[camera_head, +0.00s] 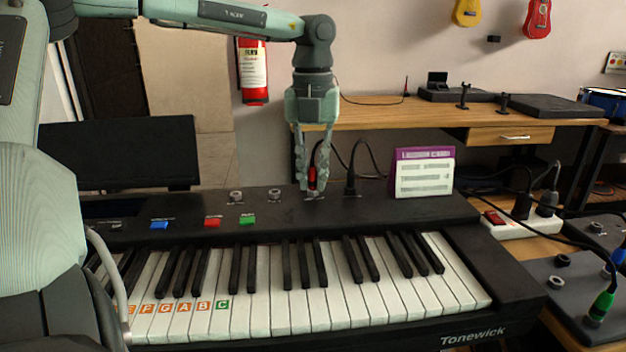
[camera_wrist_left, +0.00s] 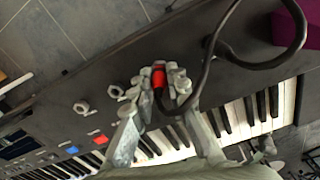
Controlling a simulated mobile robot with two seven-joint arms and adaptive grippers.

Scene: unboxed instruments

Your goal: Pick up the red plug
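The red plug (camera_head: 312,178) stands upright at the row of jacks on the keyboard's back panel; its black cable curves up and over. It also shows in the left wrist view (camera_wrist_left: 158,77). My left gripper (camera_head: 313,184) points straight down from above, its fingers closed in around the red plug, one on each side. In the left wrist view my left gripper (camera_wrist_left: 162,88) has its fingertips tight beside the plug. The fingers partly hide the plug's lower end and its jack. My right gripper is not in view.
A black plug (camera_head: 350,183) stands just right of the red one, near a purple-and-white card (camera_head: 425,173). Empty jacks (camera_head: 275,194) lie to the left. A power strip (camera_head: 520,222) and a green plug (camera_head: 601,306) are at the right. A wooden desk (camera_head: 390,117) stands behind.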

